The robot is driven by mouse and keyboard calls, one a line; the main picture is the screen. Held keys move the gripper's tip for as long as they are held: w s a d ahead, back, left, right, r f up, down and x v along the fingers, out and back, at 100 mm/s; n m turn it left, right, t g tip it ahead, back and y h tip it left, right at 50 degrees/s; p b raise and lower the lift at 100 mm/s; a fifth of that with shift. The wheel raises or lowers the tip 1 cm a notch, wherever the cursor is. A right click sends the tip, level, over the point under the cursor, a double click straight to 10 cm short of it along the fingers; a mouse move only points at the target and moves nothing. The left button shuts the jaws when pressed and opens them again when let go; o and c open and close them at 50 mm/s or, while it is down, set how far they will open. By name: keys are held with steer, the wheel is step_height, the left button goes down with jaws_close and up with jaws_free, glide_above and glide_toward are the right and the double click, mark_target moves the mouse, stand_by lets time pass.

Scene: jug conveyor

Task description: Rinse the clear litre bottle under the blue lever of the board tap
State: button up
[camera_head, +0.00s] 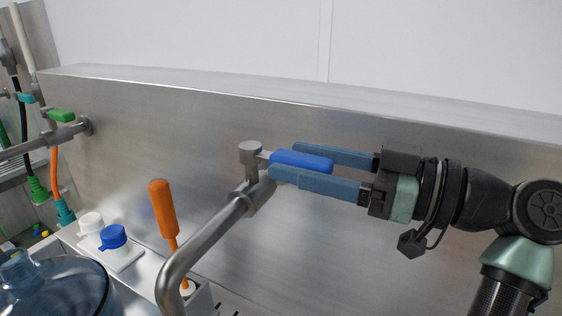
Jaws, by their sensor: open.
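The blue lever (303,160) sits on top of the grey metal board tap (213,227), which stands out from a steel backboard. My gripper (268,160) is open, with its two blue fingers reaching from the right on either side of the lever. I cannot tell whether a finger touches it. A clear bluish bottle or jug (62,287) stands at the lower left, cut off by the frame edge. I cannot tell whether it is the litre bottle. The spout's lower end is cut off at the bottom.
An orange-handled brush (164,209) stands upright in a holder behind the spout. A white cap (91,223) and a blue cap (113,237) rest on a white plate at the left. Another tap with a green lever (61,116) is at the far left. The backboard (400,130) runs behind my gripper.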

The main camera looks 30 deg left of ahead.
steer(key=d+b, duration=0.2)
steer(key=d, duration=0.7)
steer(key=shift+w+d, duration=0.15)
steer(key=shift+d, duration=0.05)
